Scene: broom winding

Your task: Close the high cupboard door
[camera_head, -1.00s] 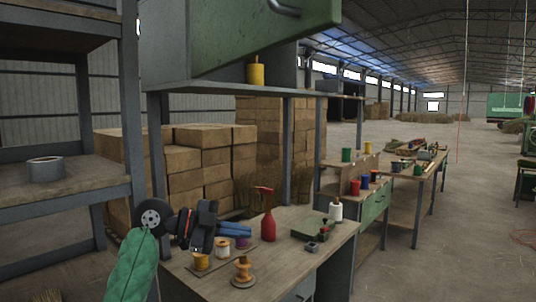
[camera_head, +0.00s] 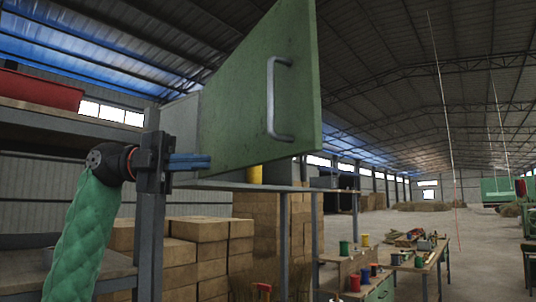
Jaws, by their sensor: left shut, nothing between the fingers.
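The high cupboard's green door (camera_head: 240,105) stands open at upper centre, swung out toward me. Its grey bar handle (camera_head: 271,100) is on the face turned to me. A grey side of the cupboard (camera_head: 181,125) shows to the left of the door. My left gripper (camera_head: 208,162) is shut and empty, its blue fingers pointing right. In the picture it lies by the door's lower left part; I cannot tell whether it touches. My right gripper is not in view.
A yellow spool (camera_head: 255,174) stands under the door. A shelf with a red bin (camera_head: 38,90) is at the left. Stacked boxes (camera_head: 198,230) stand behind.

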